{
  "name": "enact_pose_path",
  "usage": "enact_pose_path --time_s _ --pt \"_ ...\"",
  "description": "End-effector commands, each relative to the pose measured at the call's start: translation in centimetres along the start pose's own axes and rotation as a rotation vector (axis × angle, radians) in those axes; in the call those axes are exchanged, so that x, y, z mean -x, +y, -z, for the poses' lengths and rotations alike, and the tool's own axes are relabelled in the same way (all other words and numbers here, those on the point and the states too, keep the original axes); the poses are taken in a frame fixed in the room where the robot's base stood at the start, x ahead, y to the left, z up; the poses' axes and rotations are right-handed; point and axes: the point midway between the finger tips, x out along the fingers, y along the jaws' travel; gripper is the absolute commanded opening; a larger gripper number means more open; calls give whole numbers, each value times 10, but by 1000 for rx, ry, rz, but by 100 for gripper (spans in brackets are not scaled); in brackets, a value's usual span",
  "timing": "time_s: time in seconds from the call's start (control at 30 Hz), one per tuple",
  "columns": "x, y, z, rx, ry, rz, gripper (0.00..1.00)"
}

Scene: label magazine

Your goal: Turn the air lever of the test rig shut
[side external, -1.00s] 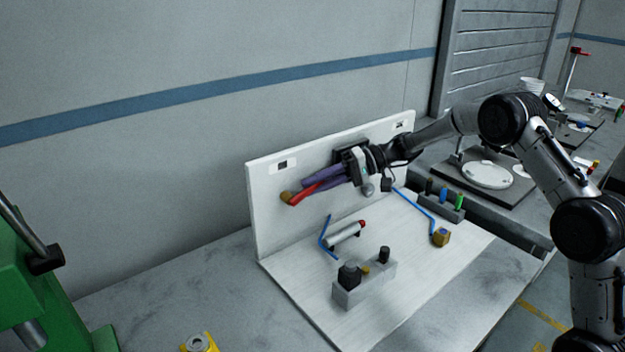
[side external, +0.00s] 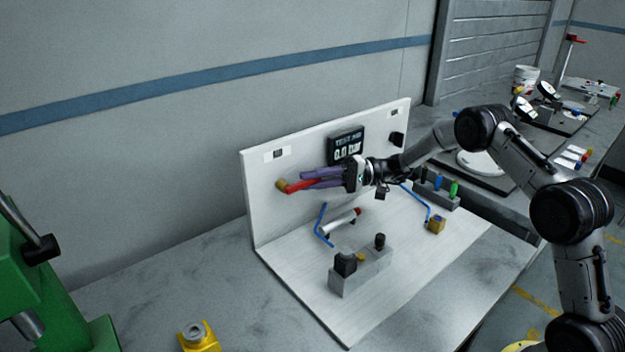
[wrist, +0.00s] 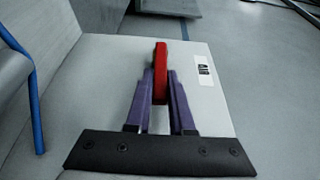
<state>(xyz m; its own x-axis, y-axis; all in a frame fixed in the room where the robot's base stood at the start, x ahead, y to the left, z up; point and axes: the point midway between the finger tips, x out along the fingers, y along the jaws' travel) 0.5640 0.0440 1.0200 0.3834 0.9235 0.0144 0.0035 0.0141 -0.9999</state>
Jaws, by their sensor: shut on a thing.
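The red air lever (side external: 297,187) sits on a brass valve body (side external: 281,186) at the left of the upright white panel (side external: 262,215). It points to the right, nearly level, with a slight rise. My gripper (side external: 306,179) has its purple fingers along both sides of the lever and is shut on it. In the wrist view the red lever (wrist: 160,75) stands between the two purple fingers, and its outer part is hidden by them in the side view. An AIR label (wrist: 203,69) is on the panel beside it.
A dark display (side external: 346,146) reading 0.0 bar is on the panel above my gripper. Below are a red-tipped cylinder (side external: 342,222), blue tubes (side external: 322,225), a grey block with black knobs (side external: 362,270) and a brass fitting (side external: 436,225). A green machine (side external: 45,290) stands at left.

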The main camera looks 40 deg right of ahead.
Motion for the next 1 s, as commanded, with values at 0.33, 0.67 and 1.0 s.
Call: enact_pose_path --time_s 0.33,0.67,1.0 --pt "0 1 -1 -7 -2 1 50" --pt "2 1 0 -4 0 0 50" --pt "58 1 0 -4 4 0 50"
